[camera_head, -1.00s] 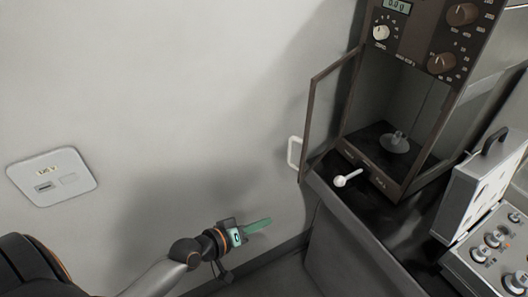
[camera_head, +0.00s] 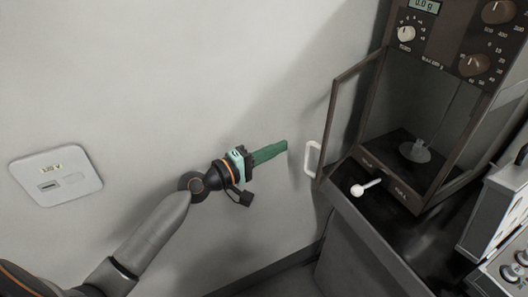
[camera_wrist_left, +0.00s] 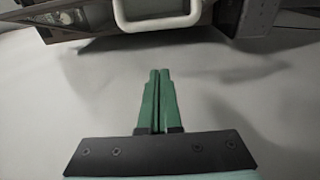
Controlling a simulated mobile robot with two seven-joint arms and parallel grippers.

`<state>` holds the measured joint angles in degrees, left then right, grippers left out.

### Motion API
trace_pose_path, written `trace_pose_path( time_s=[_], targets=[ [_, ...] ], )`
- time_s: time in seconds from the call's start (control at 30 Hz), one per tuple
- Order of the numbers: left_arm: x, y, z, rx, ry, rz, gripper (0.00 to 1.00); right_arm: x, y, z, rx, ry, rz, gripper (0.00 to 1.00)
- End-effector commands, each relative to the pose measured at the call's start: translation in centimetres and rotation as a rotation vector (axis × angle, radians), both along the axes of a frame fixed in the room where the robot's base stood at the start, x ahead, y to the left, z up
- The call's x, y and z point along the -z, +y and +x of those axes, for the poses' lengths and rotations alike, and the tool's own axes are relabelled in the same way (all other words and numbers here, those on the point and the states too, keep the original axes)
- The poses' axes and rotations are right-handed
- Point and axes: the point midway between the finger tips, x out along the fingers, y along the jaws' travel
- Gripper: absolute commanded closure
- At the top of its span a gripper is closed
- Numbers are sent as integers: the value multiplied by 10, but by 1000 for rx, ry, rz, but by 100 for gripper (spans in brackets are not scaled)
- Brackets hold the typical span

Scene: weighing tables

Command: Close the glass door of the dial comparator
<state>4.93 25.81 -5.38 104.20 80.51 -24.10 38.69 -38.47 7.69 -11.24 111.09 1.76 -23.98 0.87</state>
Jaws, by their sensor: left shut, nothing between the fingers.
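The dial comparator (camera_head: 430,190) stands on the dark bench at the right in the head view. Its brown-framed glass door (camera_head: 345,112) is swung open to the left, and a white handle (camera_head: 312,158) sits on the door's outer edge. My left gripper (camera_head: 285,147) is shut and empty, a short gap to the left of the handle, pointing toward it. In the left wrist view my green fingers (camera_wrist_left: 158,75) lie together, and the white handle (camera_wrist_left: 158,25) shows beyond their tips at the top. My right gripper is not in view.
Inside the chamber is a small weighing pan (camera_head: 415,152). A white lever (camera_head: 366,188) sticks out at the comparator's lower front. An open case with weights (camera_head: 510,265) stands at the right. A wall socket plate (camera_head: 56,180) is at the left; the wall between is bare.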

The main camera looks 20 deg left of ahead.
Motion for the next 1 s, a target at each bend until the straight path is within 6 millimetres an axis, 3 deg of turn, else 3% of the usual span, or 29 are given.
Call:
trace_pose_path(
  time_s=[0.23,0.53,1.0],
  targets=[
    [-2,-21,35,1,-1,0,100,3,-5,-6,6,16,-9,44],
    [0,-43,7,1,1,2,100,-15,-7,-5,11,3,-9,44],
    [1,-46,3,0,0,2,100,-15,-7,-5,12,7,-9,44]
  ],
)
